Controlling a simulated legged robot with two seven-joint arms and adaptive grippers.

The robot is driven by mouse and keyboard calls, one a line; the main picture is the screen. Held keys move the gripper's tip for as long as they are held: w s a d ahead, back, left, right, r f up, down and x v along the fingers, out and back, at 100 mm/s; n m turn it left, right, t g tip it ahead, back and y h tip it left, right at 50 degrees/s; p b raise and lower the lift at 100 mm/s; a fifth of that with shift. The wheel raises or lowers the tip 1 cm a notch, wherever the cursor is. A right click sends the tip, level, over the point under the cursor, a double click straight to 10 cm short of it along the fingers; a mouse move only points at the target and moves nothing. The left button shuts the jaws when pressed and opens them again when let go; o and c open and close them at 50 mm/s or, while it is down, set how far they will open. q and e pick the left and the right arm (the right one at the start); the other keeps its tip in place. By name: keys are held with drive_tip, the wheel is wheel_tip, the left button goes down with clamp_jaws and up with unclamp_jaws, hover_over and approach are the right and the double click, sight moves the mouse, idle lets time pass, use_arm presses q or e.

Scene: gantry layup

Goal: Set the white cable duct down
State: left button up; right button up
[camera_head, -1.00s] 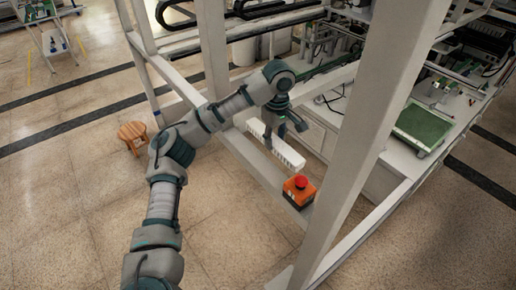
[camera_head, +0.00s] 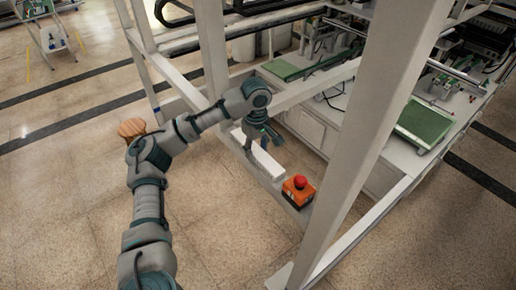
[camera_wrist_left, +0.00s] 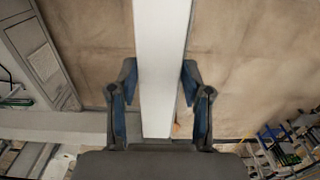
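The white cable duct (camera_head: 266,163) is a long white bar over the low gantry rail (camera_head: 236,148), roughly in line with it. I cannot tell whether it touches the rail. My left gripper (camera_head: 263,138) points down onto the duct from above. In the left wrist view the duct (camera_wrist_left: 162,55) runs between the two fingers (camera_wrist_left: 160,85), and both fingers lie against its sides. The fingers hide part of the duct in the head view. My right gripper is in neither view.
An orange box with a red button (camera_head: 298,191) sits on the rail close to the duct's near end. A thick upright post (camera_head: 375,120) stands to the right. A wooden stool (camera_head: 131,128) stands left, partly behind my arm. Open floor (camera_head: 225,235) lies in front.

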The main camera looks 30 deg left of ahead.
sight(255, 150)
use_arm(q)
drive_tip(key=shift+o, duration=0.4)
drive_tip(key=shift+a, duration=0.25)
drive_tip(key=shift+a+f, duration=0.1)
drive_tip(key=shift+a, duration=0.2)
drive_tip(key=shift+d+r, duration=0.2)
drive_tip(key=shift+r, duration=0.1)
wheel_tip(255, 150, up, 12)
drive_tip(key=shift+f, duration=0.2)
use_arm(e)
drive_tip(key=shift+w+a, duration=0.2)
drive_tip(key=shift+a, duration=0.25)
use_arm(q)
drive_tip(key=shift+d, duration=0.2)
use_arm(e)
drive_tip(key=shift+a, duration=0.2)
use_arm(q)
drive_tip(key=shift+d, duration=0.15)
